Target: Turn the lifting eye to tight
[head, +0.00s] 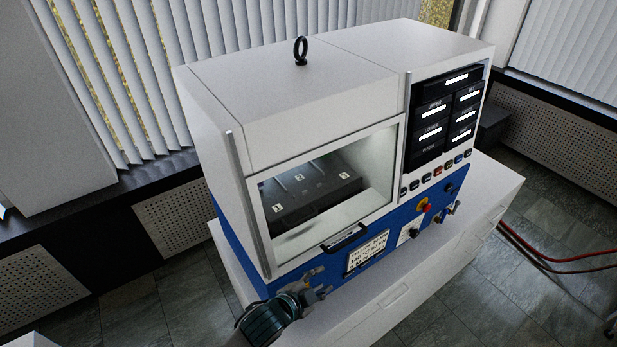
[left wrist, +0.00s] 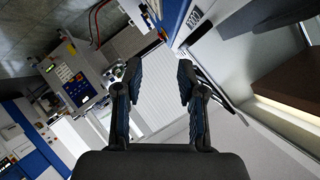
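The lifting eye (head: 301,50) is a black ring standing upright on top of the white press (head: 290,92). My left gripper (head: 318,284) is low in front of the press, near its blue lower front, well below and apart from the lifting eye. In the left wrist view the two fingers of my left gripper (left wrist: 158,85) stand apart with nothing between them. The lifting eye does not show in the left wrist view. My right gripper is in neither view.
The press has a window with a black handle (head: 345,237), a control panel (head: 446,112) and a red knob (head: 423,205). It stands on a white cabinet (head: 400,287). Red hoses (head: 560,262) lie at the right. The press top around the eye is clear.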

